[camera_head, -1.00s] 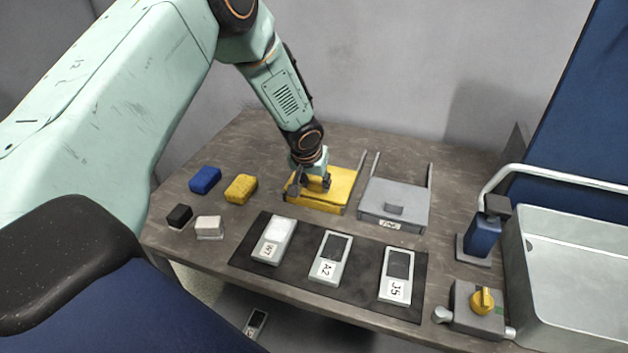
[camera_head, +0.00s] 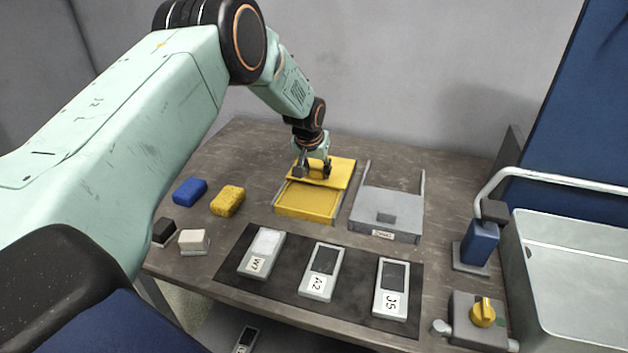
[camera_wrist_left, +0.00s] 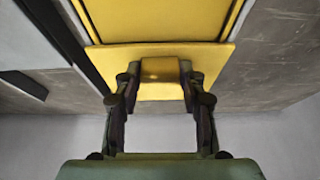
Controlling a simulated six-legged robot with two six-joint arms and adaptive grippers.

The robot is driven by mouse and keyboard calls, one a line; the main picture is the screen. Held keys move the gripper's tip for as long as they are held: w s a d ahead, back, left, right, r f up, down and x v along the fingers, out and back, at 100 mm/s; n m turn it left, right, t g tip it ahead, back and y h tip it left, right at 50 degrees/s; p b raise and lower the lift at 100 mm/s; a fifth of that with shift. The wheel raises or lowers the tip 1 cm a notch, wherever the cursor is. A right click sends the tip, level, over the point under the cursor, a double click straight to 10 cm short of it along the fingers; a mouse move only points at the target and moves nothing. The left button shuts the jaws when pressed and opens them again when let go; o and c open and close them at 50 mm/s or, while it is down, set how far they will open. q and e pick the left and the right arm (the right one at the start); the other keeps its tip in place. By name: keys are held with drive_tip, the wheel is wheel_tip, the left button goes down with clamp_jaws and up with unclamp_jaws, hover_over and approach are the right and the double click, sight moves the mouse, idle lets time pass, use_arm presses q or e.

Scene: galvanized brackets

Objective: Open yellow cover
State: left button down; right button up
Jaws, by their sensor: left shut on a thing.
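The yellow cover (camera_head: 340,171) sits slid back on its yellow box (camera_head: 305,204), so the front part of the box shows open. The inside looks yellow and I see nothing in it. My right gripper is not in view.
A grey box (camera_head: 386,208) with a closed lid stands just right of the yellow one. Labelled devices lie on a dark mat (camera_head: 348,293) in front. Blue and yellow sponges (camera_head: 228,200) lie left. A blue dispenser (camera_head: 480,243) and metal sink (camera_head: 575,260) are at right.

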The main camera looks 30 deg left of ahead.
use_arm(q)
drive_tip(key=shift+s+f, duration=0.2)
drive_tip(key=shift+w, duration=0.1)
drive_tip(key=c, duration=1.1)
unclamp_jaws()
drive_tip(key=o, duration=0.3)
drive_tip(key=shift+w, duration=0.15)
drive_tip(key=shift+o, duration=0.2)
drive_tip(key=shift+r, duration=0.1)
drive_tip(key=shift+r, duration=0.1)
drive_tip(key=shift+s+r, duration=0.2)
drive_tip(key=shift+r, duration=0.35)
drive_tip(key=v, duration=1)
drive_tip(key=shift+s+r, duration=0.25)
drive_tip(key=shift+r, duration=0.05)
